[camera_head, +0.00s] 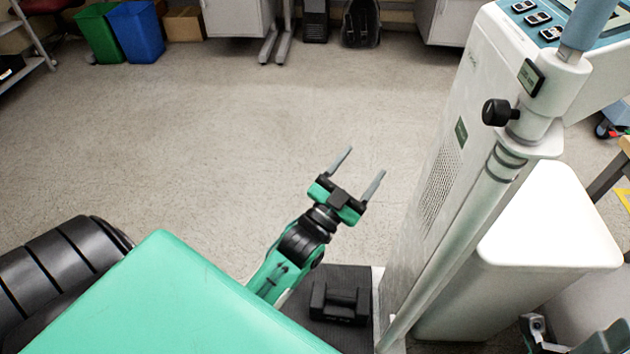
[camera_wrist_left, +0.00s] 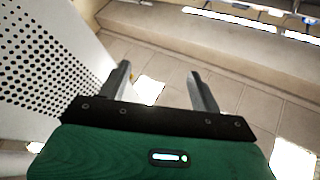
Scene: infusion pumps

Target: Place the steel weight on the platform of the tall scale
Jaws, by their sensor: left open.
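The steel weight (camera_head: 340,303), a dark block with a bar handle, rests upright on the ribbed black platform (camera_head: 360,278) at the foot of the tall scale (camera_head: 447,165). My green arm partly covers the platform's left side. My left gripper (camera_head: 366,161) is open and empty, above and beyond the weight and apart from it, to the left of the scale's white column. In the left wrist view its two fingers (camera_wrist_left: 158,72) are spread with nothing between them; the weight does not show there.
The scale's perforated panel (camera_wrist_left: 50,65) is close on the left in the left wrist view. A white rounded cabinet (camera_head: 545,235) stands right of the column. Green (camera_head: 98,33) and blue (camera_head: 136,32) bins stand at the back. The floor beyond the gripper is clear.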

